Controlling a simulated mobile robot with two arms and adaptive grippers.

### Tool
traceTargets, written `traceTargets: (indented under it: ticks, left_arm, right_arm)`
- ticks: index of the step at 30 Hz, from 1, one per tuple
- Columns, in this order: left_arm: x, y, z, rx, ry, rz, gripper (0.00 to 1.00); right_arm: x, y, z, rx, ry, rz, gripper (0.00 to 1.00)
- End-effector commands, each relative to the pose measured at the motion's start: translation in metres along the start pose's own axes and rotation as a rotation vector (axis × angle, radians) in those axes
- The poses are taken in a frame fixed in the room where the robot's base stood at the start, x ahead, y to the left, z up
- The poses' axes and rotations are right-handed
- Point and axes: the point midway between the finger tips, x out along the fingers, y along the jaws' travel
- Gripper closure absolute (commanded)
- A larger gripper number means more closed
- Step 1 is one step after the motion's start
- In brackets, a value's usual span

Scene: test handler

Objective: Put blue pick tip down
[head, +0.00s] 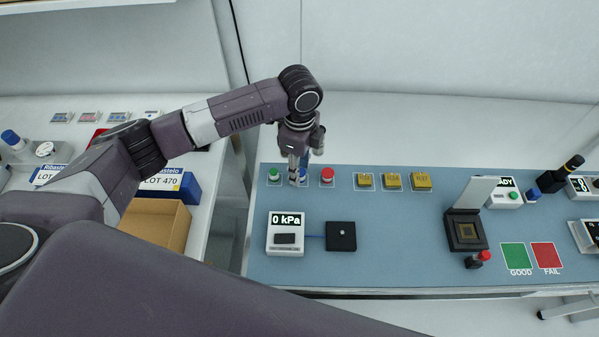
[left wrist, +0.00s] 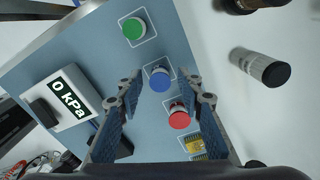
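The blue pick tip (left wrist: 160,78) stands upright in its outlined square on the blue bench mat. In the head view the blue pick tip (head: 302,175) is partly hidden by my left gripper (head: 297,178), which points down at it. In the left wrist view my left gripper (left wrist: 160,80) is open. The blue tip shows between its fingertips, with a gap on each side. I cannot tell whether the fingertips are beside it or still above it. A green tip (head: 273,175) and a red tip (head: 327,175) stand on either side. My right gripper is not in view.
A pressure gauge reading 0 kPa (head: 285,244) and a black pad (head: 341,236) sit in front. Several gold chips (head: 392,181) lie to the right. Further right are an open socket (head: 463,230) and the green GOOD (head: 514,256) and red FAIL (head: 547,255) squares.

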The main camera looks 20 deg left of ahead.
Motion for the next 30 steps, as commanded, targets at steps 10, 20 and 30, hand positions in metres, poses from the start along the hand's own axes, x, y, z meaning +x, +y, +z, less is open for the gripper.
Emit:
traceTargets:
  ticks: [10, 20, 30]
  left_arm:
    - [-0.072, -0.001, 0.0, 0.001, 0.0, -0.004, 0.66]
    - [-0.1, 0.0, 0.0, 0.0, 0.0, 0.0, 0.66]
    - [-0.1, 0.0, 0.0, 0.0, 0.0, 0.0, 0.66]
  right_arm:
    - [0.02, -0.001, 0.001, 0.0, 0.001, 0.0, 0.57]
    - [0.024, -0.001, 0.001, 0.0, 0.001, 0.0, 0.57]
    - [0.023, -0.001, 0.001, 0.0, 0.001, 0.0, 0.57]
